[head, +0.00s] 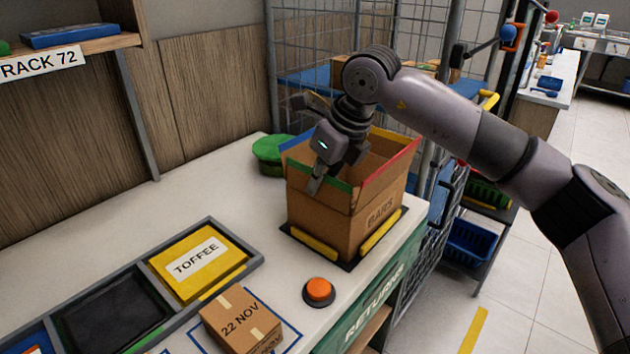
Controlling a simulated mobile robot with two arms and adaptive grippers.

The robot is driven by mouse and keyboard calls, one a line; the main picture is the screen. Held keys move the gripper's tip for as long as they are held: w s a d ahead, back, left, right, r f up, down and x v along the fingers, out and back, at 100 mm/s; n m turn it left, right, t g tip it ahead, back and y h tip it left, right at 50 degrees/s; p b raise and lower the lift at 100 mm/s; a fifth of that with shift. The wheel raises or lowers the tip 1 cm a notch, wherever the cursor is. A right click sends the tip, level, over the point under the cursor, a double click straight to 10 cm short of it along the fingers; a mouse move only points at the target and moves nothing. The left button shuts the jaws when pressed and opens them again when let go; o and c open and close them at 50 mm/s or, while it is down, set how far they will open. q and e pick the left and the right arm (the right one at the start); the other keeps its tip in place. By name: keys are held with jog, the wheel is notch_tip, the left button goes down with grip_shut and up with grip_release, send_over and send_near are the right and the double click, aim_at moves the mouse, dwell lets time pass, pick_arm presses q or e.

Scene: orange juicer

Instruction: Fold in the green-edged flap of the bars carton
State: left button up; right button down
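The open bars carton (372,228) stands upright near the counter's right edge, on a dark mat with yellow corner strips. Its flaps have coloured edges: the green-edged flap (338,192) stands up along the near left side, the red-edged one is on the right and the blue-edged one at the back left. My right gripper (315,184) reaches down over the carton from the right. Its fingertip overlaps the green edge in the picture; I cannot tell whether it touches. The finger gap is not clear. My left gripper is not in view.
An orange button (319,290) and a small dated box (240,323) are on the near counter. A yellow toffee box (199,262) sits in a divided tray. A green round object (271,152) lies behind the carton. A wire cage (325,45) stands at the back.

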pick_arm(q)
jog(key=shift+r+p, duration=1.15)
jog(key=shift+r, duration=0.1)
pick_arm(e)
jog(key=shift+w+d+f+m+g+y, duration=0.1)
jog(key=shift+w+d+m+g+y, duration=0.2)
jog(key=shift+g+y, duration=0.45)
jog(key=shift+w+d+f+m+g+y, duration=0.1)
jog(key=shift+w+d+m+g+y, duration=0.15)
jog(key=shift+g+y, duration=0.45)
jog(key=c, duration=1.9)
grip_release()
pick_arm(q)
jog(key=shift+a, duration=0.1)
pick_arm(e)
jog(key=v, duration=1.2)
jog(key=shift+d, duration=0.15)
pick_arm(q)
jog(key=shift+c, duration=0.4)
